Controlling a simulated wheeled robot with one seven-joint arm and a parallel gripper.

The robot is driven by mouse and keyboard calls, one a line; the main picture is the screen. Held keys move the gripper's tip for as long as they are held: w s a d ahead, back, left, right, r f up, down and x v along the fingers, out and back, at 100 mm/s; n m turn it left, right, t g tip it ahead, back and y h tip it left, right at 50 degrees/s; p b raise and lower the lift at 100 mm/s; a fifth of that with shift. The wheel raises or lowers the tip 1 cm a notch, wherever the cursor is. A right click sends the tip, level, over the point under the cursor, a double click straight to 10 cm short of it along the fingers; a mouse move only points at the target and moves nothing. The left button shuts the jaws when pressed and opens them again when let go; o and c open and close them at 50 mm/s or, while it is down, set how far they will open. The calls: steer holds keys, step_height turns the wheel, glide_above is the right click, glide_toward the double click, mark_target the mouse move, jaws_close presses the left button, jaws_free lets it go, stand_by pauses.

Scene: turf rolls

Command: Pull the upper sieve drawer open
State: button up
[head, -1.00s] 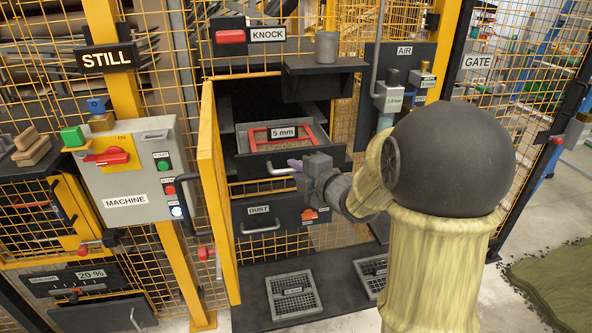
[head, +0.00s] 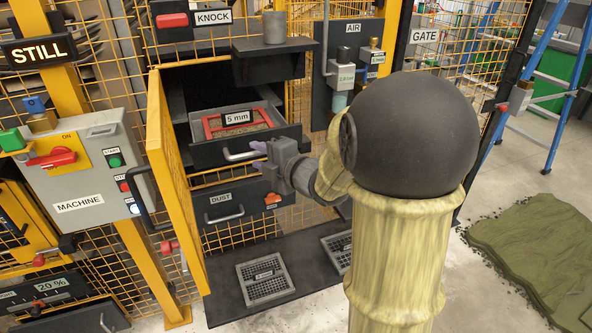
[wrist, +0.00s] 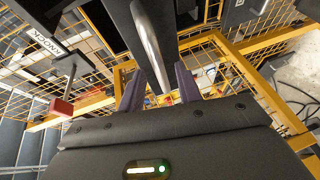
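The upper sieve drawer (head: 290,138) has a dark front and a silver bar handle (head: 243,155). It stands partly out of the dark cabinet, with a red-framed sieve labelled 5 mm (head: 210,128) showing inside. My gripper (head: 258,146) is at the right part of the handle. In the wrist view, the two purple fingers (wrist: 160,88) stand apart. The silver handle (wrist: 150,45) reaches down between them, with gaps visible at its sides. Whether either finger touches it is hard to tell.
A yellow-framed mesh door (head: 172,180) stands open left of the drawer. The closed DUST drawer (head: 245,205) lies below. A dark shelf with a metal cup (head: 273,27) juts out above. Floor grates (head: 265,280) lie below; a turf heap (head: 540,250) lies at right.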

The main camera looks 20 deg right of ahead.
steer(key=v, duration=1.4)
steer(key=shift+s+d, duration=0.2)
